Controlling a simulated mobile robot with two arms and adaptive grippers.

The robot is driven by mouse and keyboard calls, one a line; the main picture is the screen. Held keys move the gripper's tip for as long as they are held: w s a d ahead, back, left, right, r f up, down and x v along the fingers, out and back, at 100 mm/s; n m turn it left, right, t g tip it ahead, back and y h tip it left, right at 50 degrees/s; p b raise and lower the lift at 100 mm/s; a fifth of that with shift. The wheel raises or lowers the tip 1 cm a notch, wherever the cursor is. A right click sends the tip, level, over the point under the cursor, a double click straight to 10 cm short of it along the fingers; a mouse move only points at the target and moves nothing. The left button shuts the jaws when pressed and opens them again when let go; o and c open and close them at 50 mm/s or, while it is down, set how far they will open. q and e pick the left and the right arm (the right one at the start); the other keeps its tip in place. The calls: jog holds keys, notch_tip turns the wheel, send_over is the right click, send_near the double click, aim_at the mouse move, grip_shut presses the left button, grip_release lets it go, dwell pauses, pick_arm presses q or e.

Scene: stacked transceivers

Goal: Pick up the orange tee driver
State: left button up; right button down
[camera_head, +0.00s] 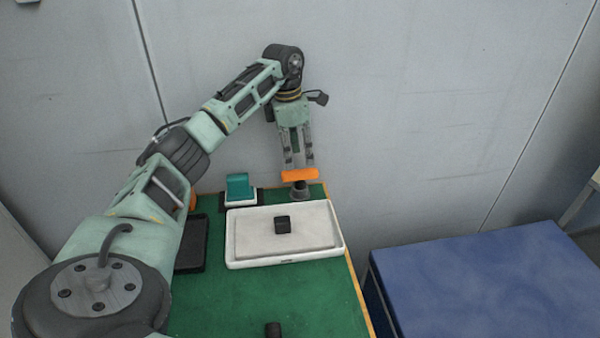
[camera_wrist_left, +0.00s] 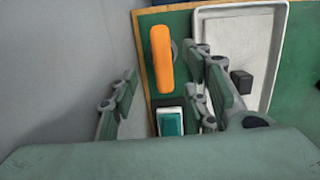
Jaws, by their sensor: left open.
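The orange tee driver (camera_head: 300,175) stands upright at the back right corner of the green table, its orange crossbar on top of a dark round holder (camera_head: 300,190). In the left wrist view the orange crossbar (camera_wrist_left: 162,58) lies lengthwise beyond the fingers. My left gripper (camera_head: 299,162) points down just above the crossbar in the head view. Its two fingers are apart and nothing is between them. The left wrist view shows the open fingers (camera_wrist_left: 160,88) too, with the crossbar ahead of the gap. My right gripper is in neither view.
A teal block (camera_head: 238,187) on a black base stands left of the driver. A white tray (camera_head: 236,259) with a black cube (camera_head: 283,225) lies in front. A black flat object (camera_head: 191,245) is at the left. A wall is close behind the table.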

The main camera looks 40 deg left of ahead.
aim_at(299, 170)
pick_arm(q)
jog(key=f, duration=0.7)
jog(key=shift+w+d+f+p, duration=0.2)
jog(key=shift+d+f+p, duration=0.1)
jog(key=shift+d+p, duration=0.1)
jog(key=shift+c, duration=0.6)
grip_shut()
